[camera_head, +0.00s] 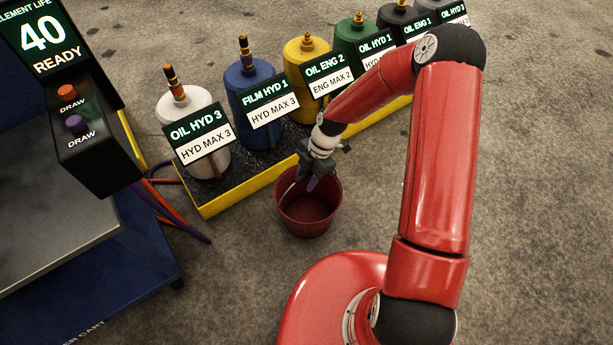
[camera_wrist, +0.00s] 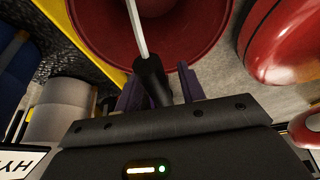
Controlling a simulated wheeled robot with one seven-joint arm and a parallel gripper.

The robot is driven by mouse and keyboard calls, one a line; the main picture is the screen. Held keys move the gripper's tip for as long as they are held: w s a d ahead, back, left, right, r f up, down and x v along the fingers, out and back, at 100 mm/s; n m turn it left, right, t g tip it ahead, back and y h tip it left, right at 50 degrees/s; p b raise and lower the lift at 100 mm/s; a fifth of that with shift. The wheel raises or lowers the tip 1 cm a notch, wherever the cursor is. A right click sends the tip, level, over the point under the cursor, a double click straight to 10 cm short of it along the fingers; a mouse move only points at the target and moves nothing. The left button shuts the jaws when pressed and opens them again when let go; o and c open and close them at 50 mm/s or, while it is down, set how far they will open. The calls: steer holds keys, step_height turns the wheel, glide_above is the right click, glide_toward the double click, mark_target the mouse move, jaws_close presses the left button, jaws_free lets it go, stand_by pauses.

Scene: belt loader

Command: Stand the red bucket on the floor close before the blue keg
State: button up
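The red bucket (camera_head: 308,210) is upright in front of the yellow-edged tray, close before the part where the blue keg (camera_head: 247,73) stands. Whether its bottom rests on the floor or hangs just above it, I cannot tell. My gripper (camera_head: 313,182) is over the bucket's rim with its fingers around the raised handle. In the wrist view the handle's black grip (camera_wrist: 152,80) sits between my purple fingers (camera_wrist: 161,90), and the red bucket (camera_wrist: 185,25) opens beyond. The blue keg bears the sign "FILM HYD 1".
The yellow-edged tray (camera_head: 207,207) carries a white keg (camera_head: 191,103) left of the blue one, then yellow (camera_head: 306,50), green (camera_head: 352,36) and dark kegs. A blue cart (camera_head: 150,250) with hoses (camera_head: 170,205) stands at left. Floor right of the bucket is clear.

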steer(key=shift+r, duration=0.25)
steer(key=p+v, duration=0.1)
steer(key=v, duration=1)
steer(key=shift+r, duration=0.1)
steer(key=shift+d+r, duration=0.15)
steer(key=shift+r, duration=0.3)
steer(key=s+d+r+m+t+h, duration=0.2)
steer(key=s+d+r+m, duration=0.25)
steer(key=r+m, duration=0.35)
steer(key=s+d+r+m+t+h, duration=0.25)
steer(key=s+r+m, duration=0.25)
steer(key=r, duration=0.6)
steer(key=s+d+r+m+t, duration=0.3)
steer(key=s+r+m, duration=0.4)
steer(key=s+m, duration=0.4)
steer(key=shift+s+d+r+m+t+y, duration=0.2)
steer(key=shift+s+r+m+t+y, duration=0.15)
steer(key=shift+s, duration=0.5)
